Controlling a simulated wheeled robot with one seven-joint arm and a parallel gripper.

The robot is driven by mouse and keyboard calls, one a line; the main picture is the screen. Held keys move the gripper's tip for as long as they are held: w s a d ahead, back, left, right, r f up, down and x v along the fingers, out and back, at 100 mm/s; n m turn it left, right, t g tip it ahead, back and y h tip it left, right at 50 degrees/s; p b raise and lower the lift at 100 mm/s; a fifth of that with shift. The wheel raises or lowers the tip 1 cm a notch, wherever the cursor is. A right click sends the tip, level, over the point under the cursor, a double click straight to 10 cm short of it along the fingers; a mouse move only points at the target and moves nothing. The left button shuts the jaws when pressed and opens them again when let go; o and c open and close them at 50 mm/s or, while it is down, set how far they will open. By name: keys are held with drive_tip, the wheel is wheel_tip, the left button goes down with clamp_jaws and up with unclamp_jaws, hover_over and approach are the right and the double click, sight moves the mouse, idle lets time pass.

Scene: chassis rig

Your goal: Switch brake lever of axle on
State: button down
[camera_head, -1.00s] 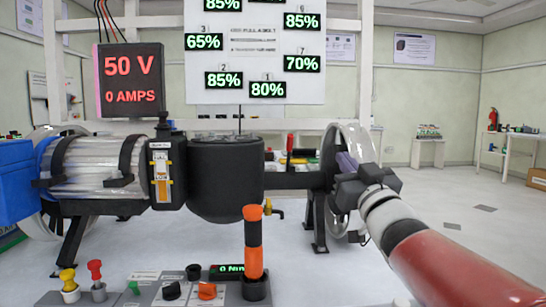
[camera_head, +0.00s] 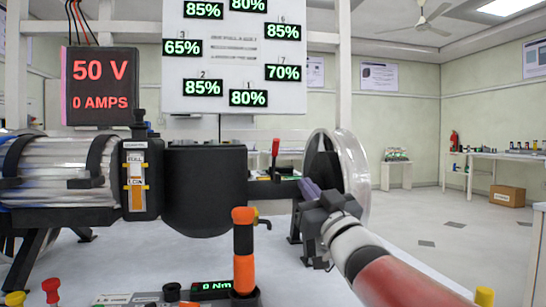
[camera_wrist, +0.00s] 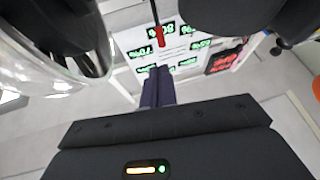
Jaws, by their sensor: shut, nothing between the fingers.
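A red-handled lever (camera_head: 275,149) stands upright behind the dark axle (camera_head: 272,190), between the black drum and the clear wheel. A red-tipped rod (camera_wrist: 162,43) shows beyond my fingertips in the wrist view; it appears to be this lever. My gripper (camera_head: 306,187) is shut and empty, its purple fingers in front of the wheel's left side, right of and lower than the red handle in the picture. In the wrist view the fingers (camera_wrist: 158,88) lie together below the red tip, apart from it in the picture. A taller orange-and-black lever (camera_head: 244,250) stands upright at the front by a 0 Nm display.
The clear wheel (camera_head: 346,180) is close beside my gripper. The black drum (camera_head: 205,190) stands to the left. Control knobs and a red-topped switch (camera_head: 51,290) line the front edge. The white tabletop (camera_head: 150,262) is bare behind the controls.

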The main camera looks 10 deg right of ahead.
sight(277, 148)
drive_tip(key=p+x, duration=0.2)
drive_tip(key=x, duration=1.1)
drive_tip(key=shift+w+r, duration=0.15)
drive_tip(key=shift+w, duration=0.2)
drive_tip(key=shift+a+p, duration=0.1)
drive_tip(key=shift+p, duration=0.3)
